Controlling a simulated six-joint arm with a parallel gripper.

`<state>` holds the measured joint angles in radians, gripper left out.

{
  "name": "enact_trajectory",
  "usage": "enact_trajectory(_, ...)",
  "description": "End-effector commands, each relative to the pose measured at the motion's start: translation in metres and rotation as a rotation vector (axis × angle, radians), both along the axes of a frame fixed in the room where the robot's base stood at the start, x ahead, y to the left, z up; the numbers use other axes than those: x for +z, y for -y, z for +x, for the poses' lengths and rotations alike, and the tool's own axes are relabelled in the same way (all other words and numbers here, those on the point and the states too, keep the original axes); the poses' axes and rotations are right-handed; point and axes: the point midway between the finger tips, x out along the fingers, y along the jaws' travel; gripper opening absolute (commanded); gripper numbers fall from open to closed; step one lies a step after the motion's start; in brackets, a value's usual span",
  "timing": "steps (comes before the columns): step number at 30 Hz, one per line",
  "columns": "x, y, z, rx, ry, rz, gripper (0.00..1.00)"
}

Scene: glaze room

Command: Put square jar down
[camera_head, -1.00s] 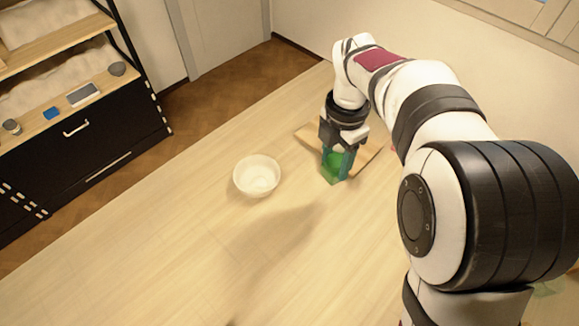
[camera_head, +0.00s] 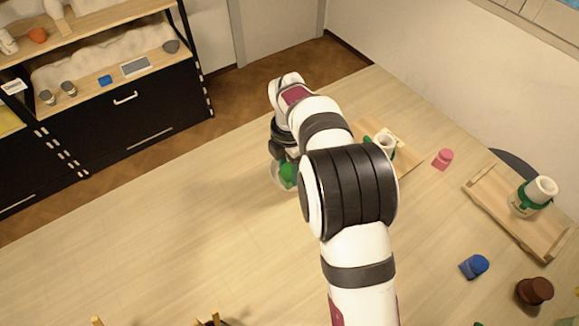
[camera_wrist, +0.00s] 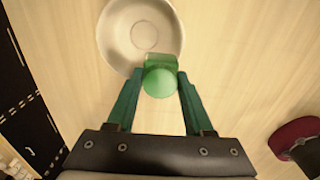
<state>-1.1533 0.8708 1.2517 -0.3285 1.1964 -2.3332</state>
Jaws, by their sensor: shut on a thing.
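My gripper (camera_wrist: 164,76) is shut on a small green jar (camera_wrist: 160,81) with a squarish part and a rounded part. The teal fingers press on its two sides. In the head view the green jar (camera_head: 288,173) shows below my gripper (camera_head: 286,164). A pale round bowl (camera_wrist: 118,35) lies on the table, and the jar overlaps its near rim in the wrist view. In the head view the bowl (camera_head: 275,177) is mostly hidden behind the jar and gripper. I cannot tell how high the jar is above the bowl or table.
A wooden board (camera_head: 408,158) with a white and green vessel (camera_head: 385,142) is partly behind my arm. A pink object (camera_head: 442,159), a blue object (camera_head: 474,266), a brown object (camera_head: 534,291) and a wooden tray (camera_head: 485,197) with a cup (camera_head: 536,194) stand right. The left tabletop is clear.

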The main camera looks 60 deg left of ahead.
Motion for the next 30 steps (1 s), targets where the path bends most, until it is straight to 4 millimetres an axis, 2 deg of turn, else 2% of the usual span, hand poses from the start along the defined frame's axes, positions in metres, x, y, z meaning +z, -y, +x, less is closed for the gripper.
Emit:
enact_trajectory(8, -0.002, 0.0, 0.0, 0.0, 0.001, 0.001, 0.0)
enact_trajectory(9, -0.002, 0.0, 0.001, 0.0, 0.001, 0.0, 0.55)
enact_trajectory(13, -0.002, 0.0, 0.001, 0.0, 0.001, 0.0, 0.79)
enact_trajectory(14, -0.002, 0.0, 0.001, 0.0, 0.001, 0.0, 0.82)
enact_trajectory(24, 0.002, 0.0, 0.001, -0.001, 0.001, 0.001, 0.82)
enact_trajectory(26, 0.011, 0.0, 0.001, 0.0, 0.002, 0.003, 0.82)
enact_trajectory(30, 0.05, -0.001, 0.001, -0.001, 0.003, 0.005, 0.82)
